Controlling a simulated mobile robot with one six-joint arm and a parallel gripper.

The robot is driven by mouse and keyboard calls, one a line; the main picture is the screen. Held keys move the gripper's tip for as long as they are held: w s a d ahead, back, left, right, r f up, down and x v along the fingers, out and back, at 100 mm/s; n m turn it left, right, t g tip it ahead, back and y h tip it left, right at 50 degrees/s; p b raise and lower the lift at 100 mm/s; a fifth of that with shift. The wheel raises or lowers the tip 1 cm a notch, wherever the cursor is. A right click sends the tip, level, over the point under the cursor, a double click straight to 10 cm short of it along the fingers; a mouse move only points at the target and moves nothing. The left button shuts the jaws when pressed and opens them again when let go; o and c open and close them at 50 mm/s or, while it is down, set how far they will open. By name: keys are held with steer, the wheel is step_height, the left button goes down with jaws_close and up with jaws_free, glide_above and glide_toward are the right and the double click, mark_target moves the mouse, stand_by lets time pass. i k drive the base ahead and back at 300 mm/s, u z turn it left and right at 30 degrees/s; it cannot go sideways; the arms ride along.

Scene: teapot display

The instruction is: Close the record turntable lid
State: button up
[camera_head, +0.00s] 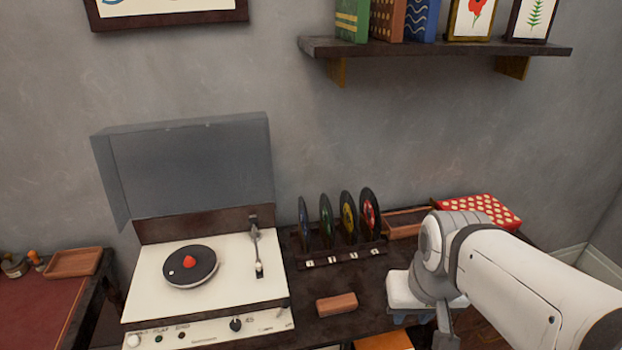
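The record turntable (211,285) stands on the dark table at the lower left of the view, with a white top and front knobs. Its translucent grey lid (190,165) is raised, standing upright at the back edge near the wall. A black platter or record (190,267) with a red centre sits on the deck, and the tonearm (257,248) rests to its right. My arm enters from the right. Its end bends down near the table's right part, and my gripper's fingers cannot be made out clearly.
A rack (340,250) with several upright records stands right of the turntable. A small reddish-brown block (337,304) lies in front of it. A wooden tray (405,223) and a red dotted box (480,211) are at the back right. A wall shelf (435,48) hangs above.

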mark_target(143, 127)
steer(key=u, duration=1.6)
steer(key=k, duration=1.3)
steer(key=z, duration=0.3)
steer(key=i, duration=1.25)
steer(key=z, duration=0.05)
